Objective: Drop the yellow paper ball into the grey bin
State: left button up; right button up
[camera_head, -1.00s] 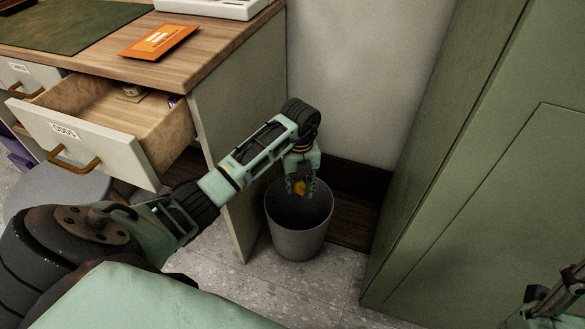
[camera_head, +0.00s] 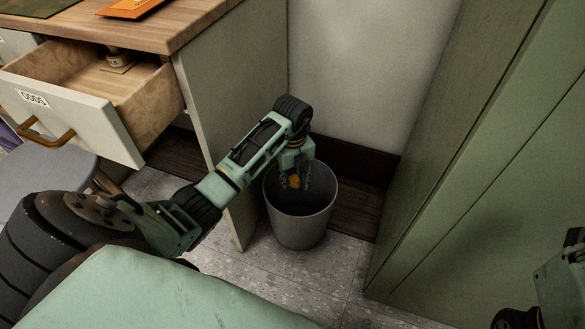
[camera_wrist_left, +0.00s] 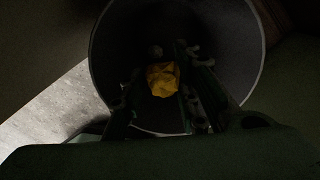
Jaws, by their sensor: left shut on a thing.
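The yellow paper ball (camera_head: 294,182) is between the fingers of my left gripper (camera_head: 294,184), which is shut on it. The grey bin (camera_head: 300,229) stands on the floor between the desk and the green cabinet. The gripper points down into the bin's mouth, with the ball at about rim height or a little below. In the left wrist view the ball (camera_wrist_left: 162,79) shows against the dark inside of the bin (camera_wrist_left: 247,50), with the rim around it. A small pale thing lies deeper in the bin. Part of my right arm shows at the right edge, its fingers out of sight.
The wooden-topped desk (camera_head: 190,22) stands on the left with its drawer (camera_head: 85,115) pulled open. A grey round stool (camera_head: 45,180) is below the drawer. The green cabinet (camera_head: 500,170) stands close on the right. An orange envelope (camera_head: 130,8) lies on the desk.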

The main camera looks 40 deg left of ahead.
aim_at(292, 178)
pick_arm(q)
jog(key=shift+f, duration=0.1)
jog(key=o, duration=0.7)
jog(key=shift+o, duration=0.2)
notch_tip(292, 178, up, 8)
jog(key=shift+f, duration=0.25)
dwell(0.5)
